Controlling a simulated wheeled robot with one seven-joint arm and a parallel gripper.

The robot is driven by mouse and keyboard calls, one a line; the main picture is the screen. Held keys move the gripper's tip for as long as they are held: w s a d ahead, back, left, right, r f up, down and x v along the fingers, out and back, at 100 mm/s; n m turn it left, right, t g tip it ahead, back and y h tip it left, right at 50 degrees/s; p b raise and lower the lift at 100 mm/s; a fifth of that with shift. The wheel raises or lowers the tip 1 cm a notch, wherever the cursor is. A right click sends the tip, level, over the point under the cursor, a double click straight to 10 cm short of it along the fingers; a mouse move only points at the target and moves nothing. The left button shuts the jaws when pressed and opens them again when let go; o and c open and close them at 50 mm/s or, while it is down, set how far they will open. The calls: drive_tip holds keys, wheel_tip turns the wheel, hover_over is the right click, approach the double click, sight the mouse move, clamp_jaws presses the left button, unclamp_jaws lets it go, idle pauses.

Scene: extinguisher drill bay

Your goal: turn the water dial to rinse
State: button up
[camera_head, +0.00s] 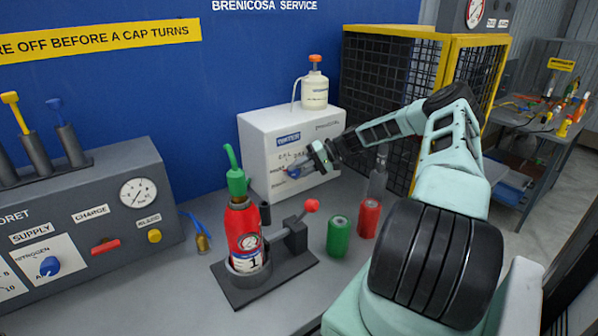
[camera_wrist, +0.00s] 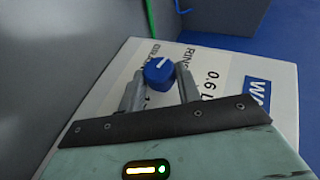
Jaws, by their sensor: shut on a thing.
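The white water box (camera_head: 265,140) stands on the bench against the blue wall, with a blue label and a printed scale on its front. Its blue dial (camera_wrist: 158,72) has a short white pointer mark that slants toward the upper right in the wrist view. Lettering beginning "RIN" and "0.6 L" shows beside the dial; the rest is hidden or cut off. My gripper (camera_wrist: 160,82) has one finger on each side of the dial and is shut on it. In the head view my gripper (camera_head: 298,168) is at the box front and largely covers the dial.
A red extinguisher bottle (camera_head: 243,235) with a green nozzle stands in a clamp left of my arm. A green cylinder (camera_head: 338,237) and a red cylinder (camera_head: 369,218) stand below my arm. A white bottle (camera_head: 314,90) sits on the box. A grey gauge panel (camera_head: 100,220) fills the left.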

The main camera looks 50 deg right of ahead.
drive_tip(key=o, duration=1)
drive_tip(key=shift+c, duration=0.2)
drive_tip(key=b+v, duration=0.2)
drive_tip(key=v, duration=0.5)
drive_tip(key=shift+s+d+b, duration=0.15)
drive_tip(key=shift+d+b, duration=0.05)
drive_tip(key=shift+b, duration=0.1)
drive_tip(key=shift+r, duration=0.2)
